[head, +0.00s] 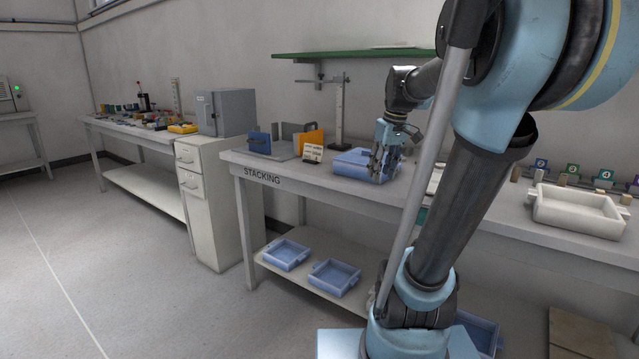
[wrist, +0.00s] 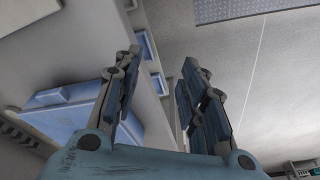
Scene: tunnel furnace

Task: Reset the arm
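My arm rises on the right of the head view and reaches over the stacking table (head: 225,158). My gripper (head: 382,165) hangs with its fingers down, in front of or over a blue tray (head: 350,160) on that table; the exact height is hard to tell. In the wrist view my gripper (wrist: 158,75) has its two fingers well apart, with nothing between them. The blue tray also shows left of the fingers in the wrist view (wrist: 65,128), apart from them.
Two blue trays (head: 286,254) sit on the lower shelf. Blue and orange holders (head: 310,140) and a metal stand (head: 339,115) stand on the table, under a green shelf (head: 350,54). A white tray (head: 580,211) is at the right. The floor (head: 100,240) at left is clear.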

